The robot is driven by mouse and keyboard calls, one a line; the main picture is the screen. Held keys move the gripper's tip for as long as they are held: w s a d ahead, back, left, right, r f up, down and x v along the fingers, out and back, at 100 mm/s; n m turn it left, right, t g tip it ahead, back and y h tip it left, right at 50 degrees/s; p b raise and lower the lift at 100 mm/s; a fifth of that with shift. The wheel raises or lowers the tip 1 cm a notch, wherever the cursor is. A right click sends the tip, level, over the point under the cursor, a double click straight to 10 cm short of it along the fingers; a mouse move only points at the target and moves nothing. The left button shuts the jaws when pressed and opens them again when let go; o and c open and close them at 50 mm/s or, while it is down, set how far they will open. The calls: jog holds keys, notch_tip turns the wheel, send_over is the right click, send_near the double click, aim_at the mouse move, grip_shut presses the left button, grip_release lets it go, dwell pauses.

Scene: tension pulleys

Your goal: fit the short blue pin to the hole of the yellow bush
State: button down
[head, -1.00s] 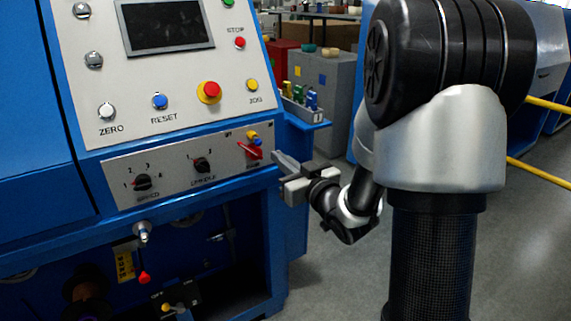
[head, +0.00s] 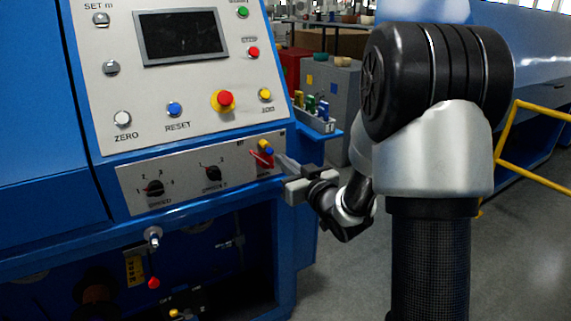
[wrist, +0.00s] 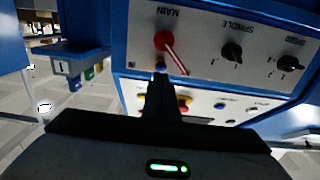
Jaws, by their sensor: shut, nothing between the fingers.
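My gripper (head: 281,163) is shut and empty, its thin fingertips close to the red handle (head: 262,158) of the MAIN switch on the machine panel. In the wrist view the dark fingers (wrist: 160,92) point at the panel just beside that handle. A small blue and yellow piece (head: 265,147) sits right by the handle; I cannot tell whether it is a pin or a lamp. Upright blue, green and yellow pieces (head: 310,103) stand in a small grey tray (head: 318,124) to the right of the panel. I cannot tell which is the short blue pin or the yellow bush.
The blue machine's panel carries knobs, a red stop button (head: 224,99) and a blue RESET button (head: 174,109) near my gripper. A blue shelf bears the tray. A grey cabinet (head: 340,85) stands behind. The floor to the right is open, with a yellow rail (head: 535,165).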

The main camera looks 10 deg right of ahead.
aim_at(272, 152)
jog(key=shift+b+x, duration=0.35)
jog(key=shift+x, duration=1.4)
jog(key=shift+s+d+f, duration=0.1)
jog(key=shift+s+d, duration=0.05)
jog(key=shift+s, duration=0.25)
jog(key=b+v, duration=0.1)
jog(key=v, duration=0.6)
